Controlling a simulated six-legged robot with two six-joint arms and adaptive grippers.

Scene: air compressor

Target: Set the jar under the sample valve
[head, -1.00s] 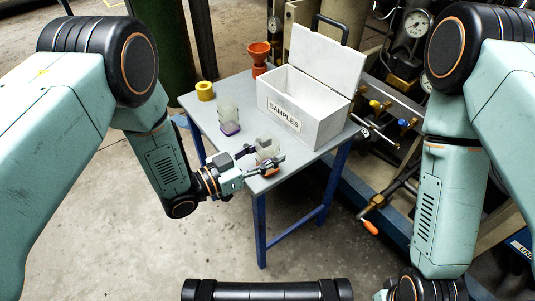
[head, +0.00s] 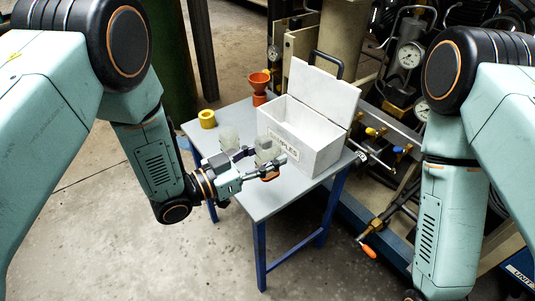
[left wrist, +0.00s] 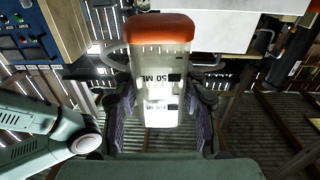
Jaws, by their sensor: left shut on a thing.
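My left gripper (head: 262,165) is shut on a clear jar (head: 265,148) with an orange end. In the head view the orange end is at the bottom and the jar is roughly upright, in front of the white box. In the left wrist view the jar (left wrist: 157,75) fills the middle between my fingers, and its marking reads "50 ML". I cannot tell which is the sample valve. My right gripper is out of view.
A grey table (head: 270,202) with blue legs carries an open white box (head: 322,151) marked SAMPLES, a second clear jar (head: 229,137), a yellow ring (head: 207,119) and an orange funnel (head: 259,82). The table's front part is clear. Machine pipes stand close at the right.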

